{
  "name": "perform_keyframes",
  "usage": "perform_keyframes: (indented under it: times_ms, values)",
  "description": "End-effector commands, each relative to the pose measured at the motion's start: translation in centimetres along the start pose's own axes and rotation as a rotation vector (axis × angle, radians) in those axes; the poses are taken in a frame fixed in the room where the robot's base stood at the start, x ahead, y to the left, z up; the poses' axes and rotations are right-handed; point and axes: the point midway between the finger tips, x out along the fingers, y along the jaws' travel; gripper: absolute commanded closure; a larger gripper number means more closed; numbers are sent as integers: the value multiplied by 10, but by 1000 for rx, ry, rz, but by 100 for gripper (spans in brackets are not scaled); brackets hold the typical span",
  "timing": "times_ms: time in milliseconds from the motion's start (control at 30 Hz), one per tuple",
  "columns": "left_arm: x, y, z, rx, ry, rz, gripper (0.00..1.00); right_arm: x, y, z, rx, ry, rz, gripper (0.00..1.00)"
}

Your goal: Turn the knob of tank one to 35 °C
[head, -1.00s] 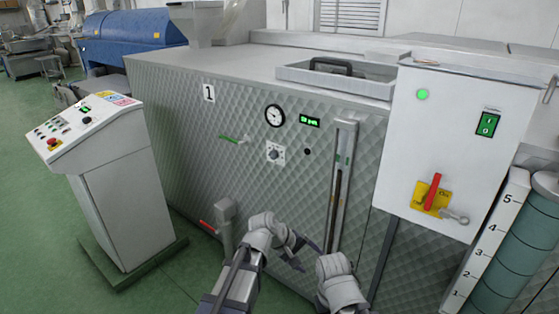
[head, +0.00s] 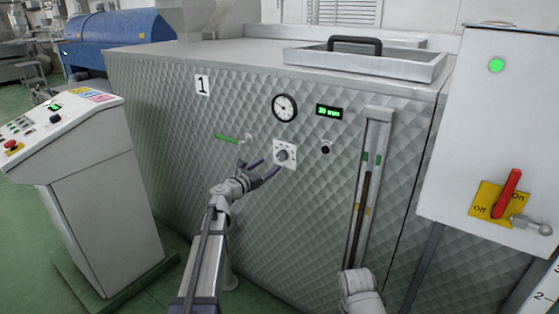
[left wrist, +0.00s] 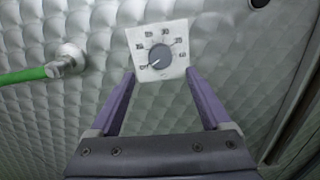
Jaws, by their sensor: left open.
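Tank one is the quilted metal tank (head: 160,130) with a "1" sign (head: 202,85). Its grey round knob (head: 284,154) sits on a small white square plate with a printed number scale. In the left wrist view the knob (left wrist: 162,56) has its white mark pointing to the lower left, at the low end of the scale. My left gripper (head: 270,166) is open and empty, just short of the knob and slightly below left of it. In the left wrist view its two purple fingers (left wrist: 159,76) stand apart, below the plate's sides. Only a right arm part shows; its gripper is out of view.
A green-handled valve (head: 229,139) is left of the knob. A dial gauge (head: 284,107), green display (head: 329,112) and black button (head: 326,149) are near it. A vertical sight gauge (head: 368,190) stands right. A control desk (head: 90,200) is at left, a switch cabinet (head: 490,120) at right.

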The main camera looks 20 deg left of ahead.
Motion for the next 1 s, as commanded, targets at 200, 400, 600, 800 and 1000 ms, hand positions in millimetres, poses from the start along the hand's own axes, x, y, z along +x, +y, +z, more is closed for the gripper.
perform_keyframes:
  times_ms: [200, 400, 600, 800, 1000]
  values:
    - [27, 0, 0, 2, 1, -2, 19, 0, 0, 0, 0, 0, 0, 100]
    - [59, 0, 0, 3, 1, -3, 19, 0, 0, 0, 0, 0, 0, 100]
    - [74, -1, 0, 3, 1, -3, 19, 0, 0, 0, 0, 0, 0, 100]
    - [74, -1, 0, 3, 1, -2, 19, 0, 0, 0, 0, 0, 0, 100]
    - [74, -1, 0, 3, 1, -2, 39, 0, 0, 0, 0, 0, 0, 100]
